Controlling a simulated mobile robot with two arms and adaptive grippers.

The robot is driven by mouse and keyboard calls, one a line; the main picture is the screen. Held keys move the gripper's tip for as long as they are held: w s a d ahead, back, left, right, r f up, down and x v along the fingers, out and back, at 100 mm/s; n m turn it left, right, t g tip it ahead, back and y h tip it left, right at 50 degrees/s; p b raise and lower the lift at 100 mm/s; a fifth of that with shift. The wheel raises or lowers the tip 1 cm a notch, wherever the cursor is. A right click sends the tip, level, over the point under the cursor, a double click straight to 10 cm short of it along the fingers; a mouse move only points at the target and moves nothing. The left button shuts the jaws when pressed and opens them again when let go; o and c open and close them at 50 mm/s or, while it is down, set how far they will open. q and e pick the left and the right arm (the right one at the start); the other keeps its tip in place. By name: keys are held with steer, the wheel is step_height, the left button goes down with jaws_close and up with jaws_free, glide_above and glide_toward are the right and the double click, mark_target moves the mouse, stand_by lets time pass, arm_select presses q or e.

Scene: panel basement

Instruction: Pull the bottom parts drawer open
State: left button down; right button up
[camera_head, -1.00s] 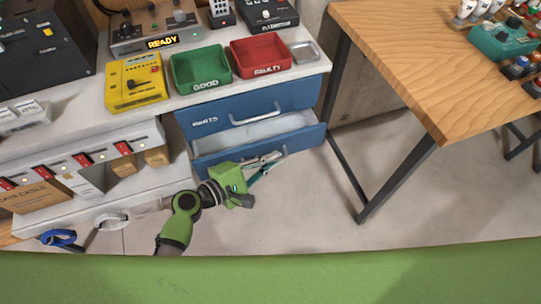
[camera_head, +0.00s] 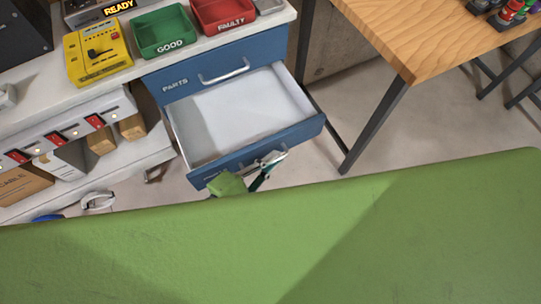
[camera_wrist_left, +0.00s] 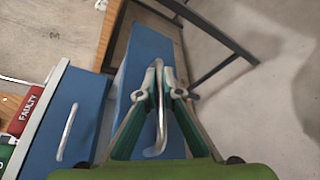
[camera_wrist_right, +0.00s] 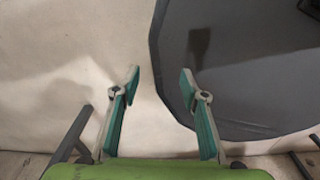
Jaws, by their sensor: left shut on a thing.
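The bottom parts drawer (camera_head: 230,115) is a blue-fronted drawer with a pale, empty-looking inside. It stands well out from the cabinet in the head view. Its blue front (camera_wrist_left: 140,55) and silver bar handle (camera_wrist_left: 157,150) fill the middle of the left wrist view. My left gripper (camera_head: 268,163) is at the drawer front, and in the left wrist view its fingers (camera_wrist_left: 160,90) are shut on the handle from both sides. The closed upper drawer (camera_head: 215,68) is labelled PARTS. My right gripper (camera_wrist_right: 160,85) is open and empty, seen only in the right wrist view.
A green GOOD tray (camera_head: 163,32), a red FAULTY tray (camera_head: 224,12) and a yellow device (camera_head: 97,50) stand on the bench above. A wooden table (camera_head: 420,40) with dark legs is to the right. A dark flat shape (camera_wrist_right: 240,65) lies below my right gripper.

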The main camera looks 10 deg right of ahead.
arm_select(q)
steer(key=c, duration=2.5)
jaws_free()
steer(key=v, duration=1.2)
steer(key=shift+a, duration=0.15)
steer(key=s+a+f+m+g+y, duration=0.1)
steer(key=s+a+f+m+y, duration=0.15)
steer(key=f, duration=0.75)
steer(key=s+a+f+m+g+y, duration=0.15)
steer(key=a+f, duration=0.25)
steer(key=f, duration=0.6)
steer(key=s+a+f+m+g+y, duration=0.1)
steer(key=a+f+m+g+y, duration=0.2)
steer(key=f, duration=0.8)
steer(key=s+a+f+m+g+y, duration=0.1)
steer(key=s+a+f+m, duration=0.2)
steer(key=s+f, duration=0.2)
steer(key=s+a+f+m+g+y, duration=0.1)
steer(key=s+a+f+m+y, duration=0.1)
steer(key=s+f, duration=0.3)
steer(key=s+a+f+m+g+y, duration=0.1)
steer(key=s+a+f+m+y, duration=0.1)
steer(key=s+a+f+m, duration=0.2)
steer(key=shift+s+a+f+m, duration=0.15)
steer(key=shift+s+a+f, duration=0.1)
steer(key=shift+f, duration=0.3)
steer(key=shift+s+a+f+m, duration=0.15)
steer(key=shift+s+f, duration=0.1)
steer(key=shift+f, duration=0.3)
